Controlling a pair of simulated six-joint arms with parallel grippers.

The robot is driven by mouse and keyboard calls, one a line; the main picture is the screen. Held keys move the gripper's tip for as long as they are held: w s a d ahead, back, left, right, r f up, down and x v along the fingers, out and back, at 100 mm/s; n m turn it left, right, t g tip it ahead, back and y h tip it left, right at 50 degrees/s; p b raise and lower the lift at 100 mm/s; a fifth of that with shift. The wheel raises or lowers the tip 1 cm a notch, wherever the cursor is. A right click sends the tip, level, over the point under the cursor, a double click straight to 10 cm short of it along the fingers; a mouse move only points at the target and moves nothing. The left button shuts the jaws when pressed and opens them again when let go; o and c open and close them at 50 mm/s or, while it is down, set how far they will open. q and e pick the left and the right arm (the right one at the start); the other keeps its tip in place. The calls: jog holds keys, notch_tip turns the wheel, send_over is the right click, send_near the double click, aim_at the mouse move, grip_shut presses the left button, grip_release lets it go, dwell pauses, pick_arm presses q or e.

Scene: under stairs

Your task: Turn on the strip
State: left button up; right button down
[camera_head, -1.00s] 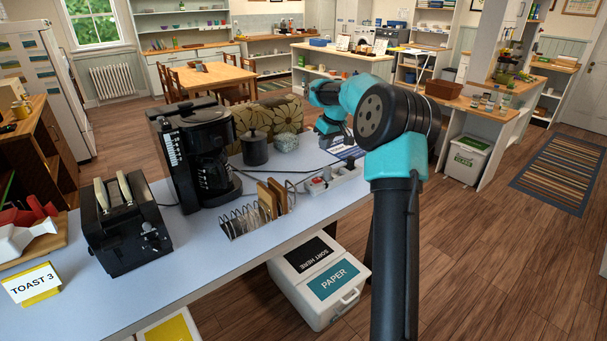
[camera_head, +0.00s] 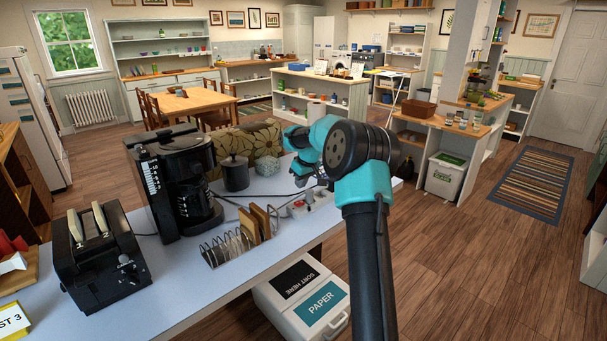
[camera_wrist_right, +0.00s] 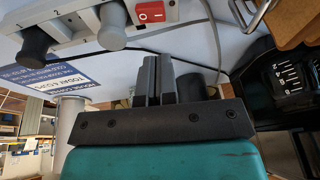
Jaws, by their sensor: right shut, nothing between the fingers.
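The power strip (camera_head: 318,201) is light grey and lies on the pale counter, partly hidden by my right arm in the head view. In the right wrist view the strip (camera_wrist_right: 75,22) runs along the top left, with numbered sockets, a dark plug (camera_wrist_right: 36,42) and a grey plug (camera_wrist_right: 111,28). Its red rocker switch (camera_wrist_right: 151,12) shows at the top edge. My right gripper (camera_wrist_right: 158,60) is shut and empty, its fingertips a little below the switch in that picture; I cannot tell the gap in depth. My left gripper is out of view.
A toast rack (camera_head: 228,247) with toast, a black coffee maker (camera_head: 178,185), a canister (camera_head: 235,173) and a toaster (camera_head: 98,255) stand left of the strip. A dark cable (camera_wrist_right: 180,62) runs near my fingers. A paper bin (camera_head: 305,302) stands below the counter edge.

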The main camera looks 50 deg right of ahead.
aim_at(297, 203)
jog(key=x, duration=0.4)
jog(key=s+x, duration=0.1)
jog(key=x, duration=0.1)
jog(key=shift+a+f, duration=0.35)
jog(key=shift+s, duration=0.1)
